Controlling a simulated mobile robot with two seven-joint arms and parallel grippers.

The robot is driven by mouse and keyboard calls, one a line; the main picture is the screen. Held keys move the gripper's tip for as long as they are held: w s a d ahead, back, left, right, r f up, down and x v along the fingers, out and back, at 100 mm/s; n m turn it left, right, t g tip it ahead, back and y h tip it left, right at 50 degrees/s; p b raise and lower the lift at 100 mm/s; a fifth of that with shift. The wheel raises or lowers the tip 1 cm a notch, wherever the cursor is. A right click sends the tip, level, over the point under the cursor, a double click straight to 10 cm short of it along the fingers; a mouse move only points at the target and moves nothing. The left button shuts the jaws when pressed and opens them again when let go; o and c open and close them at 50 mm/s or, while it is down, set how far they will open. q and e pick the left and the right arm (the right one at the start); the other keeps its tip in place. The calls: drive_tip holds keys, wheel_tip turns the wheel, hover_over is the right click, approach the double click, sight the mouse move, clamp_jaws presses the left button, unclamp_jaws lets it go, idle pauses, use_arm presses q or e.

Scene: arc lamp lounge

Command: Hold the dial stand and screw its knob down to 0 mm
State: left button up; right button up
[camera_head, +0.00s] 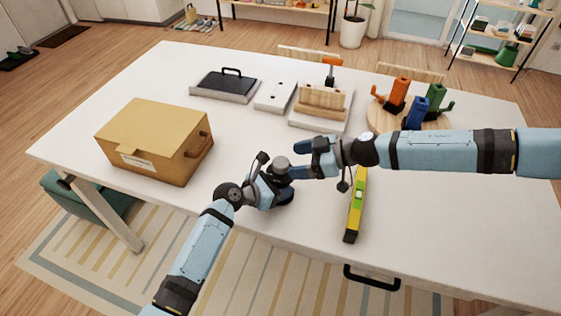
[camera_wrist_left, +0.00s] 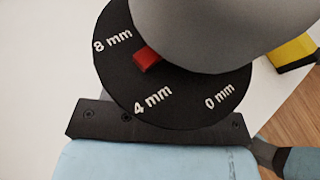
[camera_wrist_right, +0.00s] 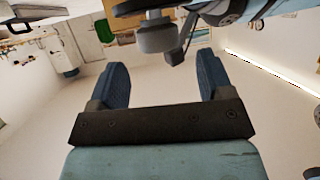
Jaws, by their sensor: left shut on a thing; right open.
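The dial stand's grey knob (camera_head: 281,163) stands near the table's front edge in the head view. The left wrist view shows its black dial (camera_wrist_left: 185,108), marked 8 mm, 4 mm and 0 mm, under the large grey knob (camera_wrist_left: 230,30). A red pointer (camera_wrist_left: 147,58) sits between 8 mm and 4 mm. My left gripper (camera_head: 272,188) is shut on the stand, which it partly hides. My right gripper (camera_head: 305,159) is open and empty just right of the knob. In the right wrist view the knob (camera_wrist_right: 157,36) lies beyond the open fingers, not between them.
A yellow-and-black level (camera_head: 355,207) lies right of the stand. A tan box (camera_head: 155,140) stands left.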

sight(283, 162)
drive_tip(key=x, duration=0.5)
drive_tip(key=shift+a, duration=0.15)
drive_tip(key=c, duration=0.9)
